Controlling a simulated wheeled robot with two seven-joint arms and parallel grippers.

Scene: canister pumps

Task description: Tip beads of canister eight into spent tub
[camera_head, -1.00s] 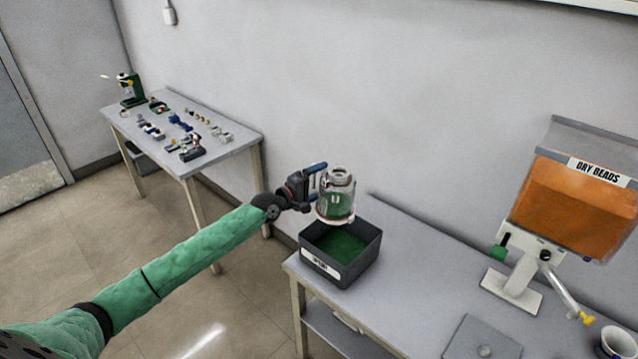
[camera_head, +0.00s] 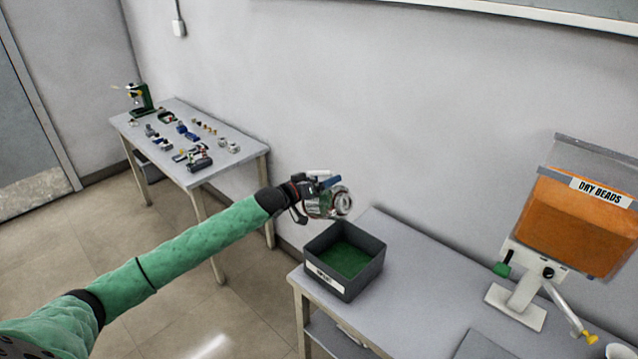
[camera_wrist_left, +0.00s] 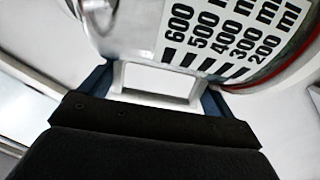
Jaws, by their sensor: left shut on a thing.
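My left gripper (camera_head: 312,188) is shut on the clear canister (camera_head: 340,204), which holds green beads. The canister is tilted well over, with its round mouth turned toward the right and the camera. It is above the dark spent tub (camera_head: 325,284), near the tub's back left side. The tub stands on the near bench and has green beads (camera_head: 345,258) inside. In the left wrist view the canister (camera_wrist_left: 215,25) shows its printed millilitre scale close up. Whether beads are falling cannot be made out. My right gripper is not in view.
The grey bench (camera_head: 420,262) has free room right of the tub. A dry beads hopper (camera_head: 570,220) with orange beads stands on it, with a white cup (camera_head: 619,350) at the lower right. A second table (camera_head: 240,150) with small parts stands at the left.

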